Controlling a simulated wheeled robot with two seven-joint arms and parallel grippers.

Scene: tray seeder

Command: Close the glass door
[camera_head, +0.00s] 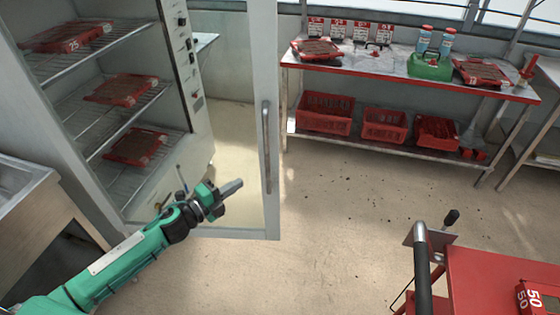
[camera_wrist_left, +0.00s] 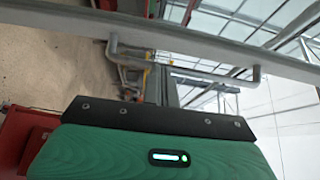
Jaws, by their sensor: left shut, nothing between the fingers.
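The glass door (camera_head: 265,70) stands open from the tall cabinet (camera_head: 185,165) in the head view. Its pale frame surrounds a clear pane, and a vertical grey bar handle (camera_head: 267,150) is on its free edge. In the left wrist view the door frame (camera_wrist_left: 200,43) crosses the top, with the handle (camera_wrist_left: 190,75) below it. My left gripper (camera_head: 236,186) is shut and empty. It appears in front of the pane, just left of the handle's lower end; I cannot tell whether it touches the door. My right gripper is not in view.
Red seed trays (camera_head: 122,89) lie on the cabinet's wire shelves. A table (camera_head: 400,75) with trays, bottles and a green can stands at the back, red crates beneath. A red cart (camera_head: 490,275) is at lower right. The middle floor is clear.

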